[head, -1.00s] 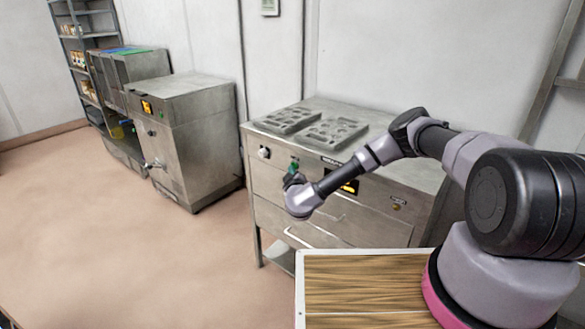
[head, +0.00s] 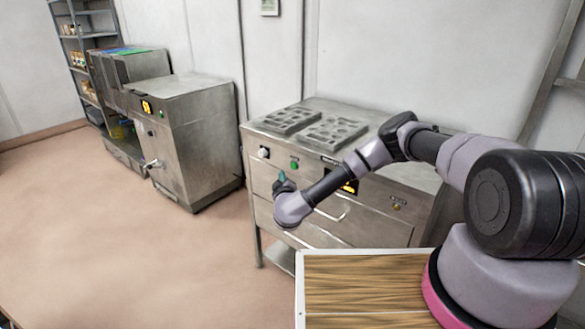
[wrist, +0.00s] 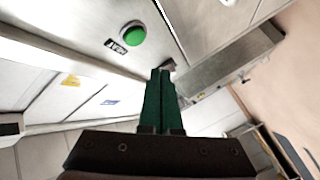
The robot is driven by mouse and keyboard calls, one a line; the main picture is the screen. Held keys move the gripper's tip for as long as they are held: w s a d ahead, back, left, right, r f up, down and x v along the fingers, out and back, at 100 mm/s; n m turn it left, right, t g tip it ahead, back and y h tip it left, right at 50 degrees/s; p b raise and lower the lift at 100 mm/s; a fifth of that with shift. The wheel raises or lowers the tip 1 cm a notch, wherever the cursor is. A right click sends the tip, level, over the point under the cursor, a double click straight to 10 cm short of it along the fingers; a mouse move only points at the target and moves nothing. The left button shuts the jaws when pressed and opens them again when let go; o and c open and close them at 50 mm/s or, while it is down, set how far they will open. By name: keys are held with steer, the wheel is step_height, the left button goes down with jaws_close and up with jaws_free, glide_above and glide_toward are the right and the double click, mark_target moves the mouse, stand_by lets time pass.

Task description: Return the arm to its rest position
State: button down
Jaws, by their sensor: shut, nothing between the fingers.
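My arm reaches from the right side of the head view across the front of a steel machine (head: 375,200). My gripper (head: 281,177) is at the arm's far end, in front of the machine's panel and just below its green button (head: 294,165). In the wrist view my gripper (wrist: 160,75) shows its green fingers pressed together, with nothing between them. The green button (wrist: 132,34) is beyond the fingertips to the upper left, apart from them.
Two mould trays (head: 335,132) lie on the machine's top. A steel cabinet with a tap (head: 190,140) stands to the left, and a shelf rack (head: 78,45) is further back. A wood-topped surface (head: 365,285) is below my arm. The floor at left is clear.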

steer(key=shift+s+a, duration=0.4)
steer(key=shift+s, duration=0.1)
